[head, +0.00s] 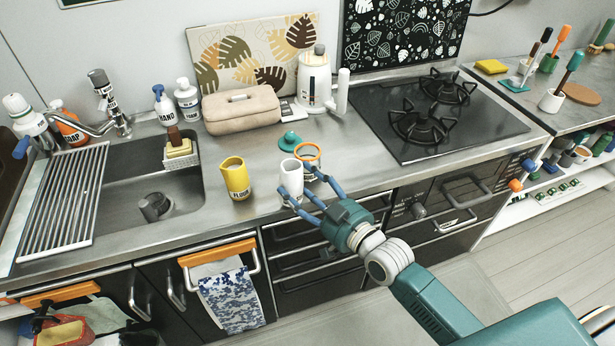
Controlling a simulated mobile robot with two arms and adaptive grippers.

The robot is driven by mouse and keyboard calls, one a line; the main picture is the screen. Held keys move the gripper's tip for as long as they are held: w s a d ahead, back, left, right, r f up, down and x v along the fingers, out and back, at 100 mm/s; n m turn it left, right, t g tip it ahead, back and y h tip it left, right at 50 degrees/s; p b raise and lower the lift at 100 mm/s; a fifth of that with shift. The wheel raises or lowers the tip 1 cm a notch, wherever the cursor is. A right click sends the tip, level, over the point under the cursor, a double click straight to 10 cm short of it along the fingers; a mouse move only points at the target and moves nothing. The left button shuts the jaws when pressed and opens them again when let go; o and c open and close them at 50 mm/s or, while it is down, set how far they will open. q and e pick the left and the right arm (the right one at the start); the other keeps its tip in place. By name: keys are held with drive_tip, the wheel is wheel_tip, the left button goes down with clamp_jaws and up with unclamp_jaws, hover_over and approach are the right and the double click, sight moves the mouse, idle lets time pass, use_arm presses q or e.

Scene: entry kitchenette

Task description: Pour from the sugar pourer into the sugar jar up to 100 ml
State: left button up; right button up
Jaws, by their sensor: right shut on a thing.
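The white pourer (291,177), with dark lettering on its side, stands upright near the counter's front edge. My right gripper (299,181) has its blue fingers around it and is shut on it. Right behind it is a clear jar with an orange rim (309,151), open at the top and partly hidden by the pourer and a finger. Its contents and fill level cannot be made out. A teal lid (289,140) lies on the counter behind them. My left gripper is not in view.
A yellow labelled cup (235,178) stands left of the pourer. The sink (150,195) is farther left, the black gas hob (440,115) to the right. A beige bag (241,109) and a white canister (313,80) stand at the back.

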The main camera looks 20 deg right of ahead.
sight(302, 167)
drive_tip(key=shift+r, duration=0.3)
wheel_tip(302, 167, up, 6)
drive_tip(key=p, duration=0.6)
drive_tip(key=shift+f, duration=0.1)
drive_tip(key=s+d+r+m+h, duration=0.1)
drive_tip(key=s+r+m+h, duration=0.1)
drive_tip(key=s, duration=0.4)
drive_tip(key=s+d+r+m+t+h, duration=0.1)
drive_tip(key=s+d+r+m+h, duration=0.1)
drive_tip(key=s+r+h, duration=0.2)
wheel_tip(302, 167, up, 3)
drive_tip(key=s, duration=0.3)
drive_tip(key=shift+d+b, duration=0.3)
drive_tip(key=shift+b, duration=0.1)
drive_tip(key=shift+r, duration=0.1)
